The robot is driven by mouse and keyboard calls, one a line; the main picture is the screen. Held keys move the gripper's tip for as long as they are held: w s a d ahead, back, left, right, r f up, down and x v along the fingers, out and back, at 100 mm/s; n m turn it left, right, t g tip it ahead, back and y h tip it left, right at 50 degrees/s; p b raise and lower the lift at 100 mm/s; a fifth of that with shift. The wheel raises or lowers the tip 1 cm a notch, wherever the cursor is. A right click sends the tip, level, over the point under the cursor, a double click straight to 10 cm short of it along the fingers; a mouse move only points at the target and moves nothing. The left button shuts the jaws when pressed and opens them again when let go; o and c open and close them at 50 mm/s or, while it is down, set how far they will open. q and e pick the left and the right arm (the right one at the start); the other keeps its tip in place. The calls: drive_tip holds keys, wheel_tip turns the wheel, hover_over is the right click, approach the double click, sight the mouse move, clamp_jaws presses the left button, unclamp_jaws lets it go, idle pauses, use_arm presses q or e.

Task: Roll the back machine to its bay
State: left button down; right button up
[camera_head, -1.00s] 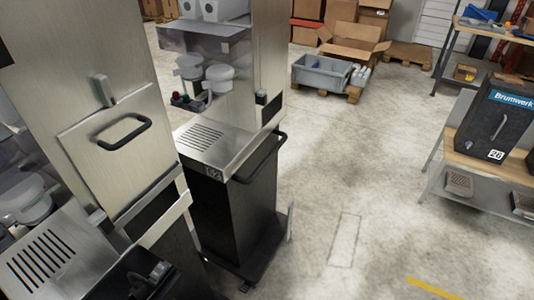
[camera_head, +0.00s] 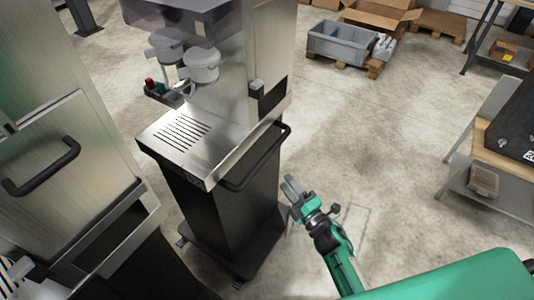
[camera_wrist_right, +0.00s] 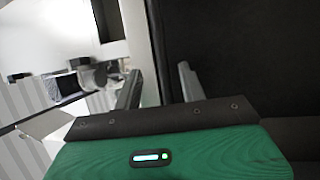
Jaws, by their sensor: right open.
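The back machine (camera_head: 205,135) is a steel dispenser on a black wheeled cabinet, upright in the middle of the head view. A black push handle (camera_head: 258,165) runs along its right side. My right gripper (camera_head: 292,188) is open and empty, just right of the cabinet and below the handle, apart from the handle. The wrist view shows its two fingers (camera_wrist_right: 160,88) spread, with a dark surface filling the right side. A faint rectangle outline (camera_head: 355,225) lies on the floor right of the machine; whether it is the bay, I cannot tell. My left gripper is out of view.
A nearer steel machine (camera_head: 60,130) with a black handle stands at the left. A grey crate (camera_head: 335,45) on a pallet is at the back. A wooden-topped bench (camera_head: 500,150) stands at the right. Concrete floor between is clear.

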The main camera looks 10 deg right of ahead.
sight(269, 157)
drive_tip(key=p+x, duration=0.2)
drive_tip(key=x, duration=0.9)
drive_tip(key=shift+w+a, duration=0.1)
drive_tip(key=shift+w, duration=0.2)
drive_tip(key=shift+w+r, duration=0.1)
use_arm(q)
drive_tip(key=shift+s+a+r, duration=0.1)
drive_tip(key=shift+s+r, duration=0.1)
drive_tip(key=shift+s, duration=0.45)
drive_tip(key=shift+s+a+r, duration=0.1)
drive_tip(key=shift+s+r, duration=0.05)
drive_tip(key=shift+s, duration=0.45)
use_arm(e)
clamp_jaws()
